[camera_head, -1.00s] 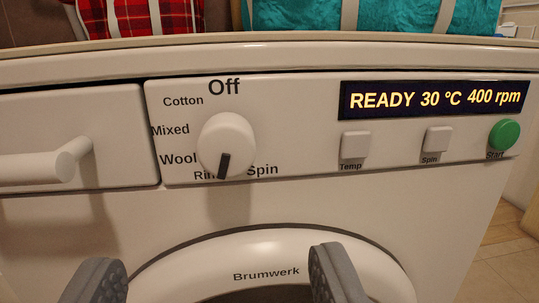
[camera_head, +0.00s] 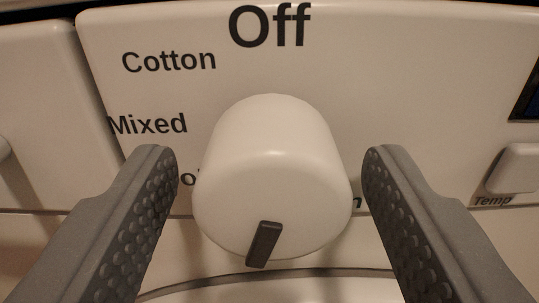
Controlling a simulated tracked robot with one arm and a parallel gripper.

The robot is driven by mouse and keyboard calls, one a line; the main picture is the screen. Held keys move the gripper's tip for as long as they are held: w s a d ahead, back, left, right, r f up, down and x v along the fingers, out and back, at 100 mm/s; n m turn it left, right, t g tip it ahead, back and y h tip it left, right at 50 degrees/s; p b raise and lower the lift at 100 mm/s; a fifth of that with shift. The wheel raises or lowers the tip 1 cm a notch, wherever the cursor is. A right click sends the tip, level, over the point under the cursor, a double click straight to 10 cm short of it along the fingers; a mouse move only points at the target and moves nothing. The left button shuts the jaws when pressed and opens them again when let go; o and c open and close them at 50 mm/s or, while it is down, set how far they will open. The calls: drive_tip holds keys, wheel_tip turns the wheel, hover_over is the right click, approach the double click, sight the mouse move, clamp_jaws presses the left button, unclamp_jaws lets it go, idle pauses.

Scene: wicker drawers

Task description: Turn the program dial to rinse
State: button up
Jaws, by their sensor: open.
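The white program dial (camera_head: 272,170) fills the middle of the view on the washing machine's panel. Its dark pointer mark (camera_head: 263,244) is at the bottom, leaning slightly left at its lower end. The labels Off (camera_head: 270,25), Cotton (camera_head: 168,61) and Mixed (camera_head: 148,124) are readable. The Wool and Spin labels are mostly covered, and the Rinse label is hidden behind the dial. My gripper (camera_head: 270,165) is open, with one finger on each side of the dial. Gaps show between both fingers and the dial.
The Temp button (camera_head: 513,168) is at the right edge, beyond the right finger. A corner of the dark display (camera_head: 527,95) shows above it. The drawer front (camera_head: 45,90) is at the left. The panel around the dial is otherwise flat.

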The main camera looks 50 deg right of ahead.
drive_tip(key=c, duration=1)
drive_tip(key=shift+r, duration=0.1)
drive_tip(key=shift+m+p, duration=0.4)
drive_tip(key=shift+p, duration=0.05)
drive_tip(key=o, duration=1)
drive_tip(key=p+v, duration=0.2)
drive_tip(key=v, duration=1.1)
drive_tip(key=shift+s+a+p, duration=0.2)
drive_tip(key=shift+a+p, duration=0.1)
drive_tip(key=shift+p, duration=0.1)
drive_tip(key=shift+w, duration=0.1)
